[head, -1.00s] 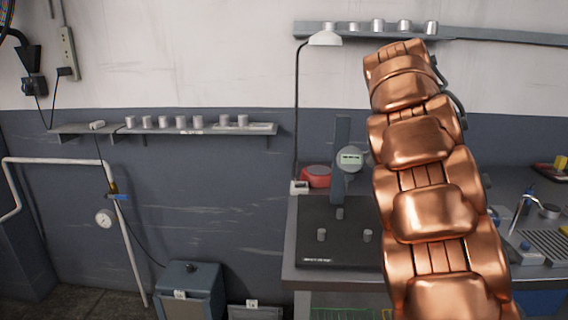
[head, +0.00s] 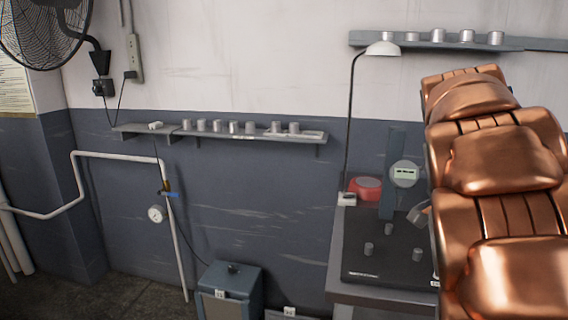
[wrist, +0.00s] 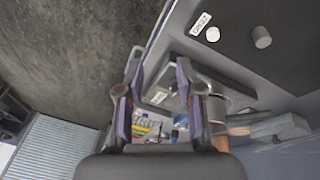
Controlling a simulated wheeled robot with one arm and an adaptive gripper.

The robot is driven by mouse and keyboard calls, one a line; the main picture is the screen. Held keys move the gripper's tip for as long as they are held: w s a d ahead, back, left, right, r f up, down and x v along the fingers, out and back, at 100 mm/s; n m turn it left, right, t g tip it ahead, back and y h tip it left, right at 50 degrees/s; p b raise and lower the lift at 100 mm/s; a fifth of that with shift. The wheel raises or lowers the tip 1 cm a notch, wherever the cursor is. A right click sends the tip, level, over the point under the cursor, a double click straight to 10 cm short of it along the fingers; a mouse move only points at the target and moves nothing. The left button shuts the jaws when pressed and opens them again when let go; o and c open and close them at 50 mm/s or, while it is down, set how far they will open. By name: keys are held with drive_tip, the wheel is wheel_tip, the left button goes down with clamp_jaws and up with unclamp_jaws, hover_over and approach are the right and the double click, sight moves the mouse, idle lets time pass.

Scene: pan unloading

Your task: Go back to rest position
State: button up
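My copper arm fills the right side of the head view. My gripper (wrist: 160,88) shows in the wrist view, with its two purple-padded fingers apart and nothing held between them. It points down past the bench edge. A small grey and orange part (head: 419,213) shows beside the arm in the head view; I cannot tell if it belongs to my gripper. Most of the gripper is hidden from the head view.
Small grey cylinders (head: 417,255) stand on a dark plate (head: 372,272) on the bench, below a dial gauge (head: 404,174). A red round object (head: 366,188) sits behind. A wall shelf (head: 225,133) holds several cylinders. A blue-grey box (head: 228,285) stands left of the bench.

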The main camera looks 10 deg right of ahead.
drive_tip(key=s+a+f+n+g+y, duration=0.1)
drive_tip(key=s+a+f+n+y, duration=0.2)
drive_tip(key=s+a+f+n, duration=1.65)
wheel_tip(320, 180, up, 16)
drive_tip(key=s+m+p, duration=0.1)
drive_tip(key=m+p, duration=0.2)
drive_tip(key=p, duration=1)
drive_tip(key=shift+s+a+t+p, duration=0.2)
drive_tip(key=shift+t+p, duration=0.1)
drive_tip(key=shift+p, duration=0.1)
drive_tip(key=shift+d+f, duration=0.1)
drive_tip(key=shift+f, duration=0.05)
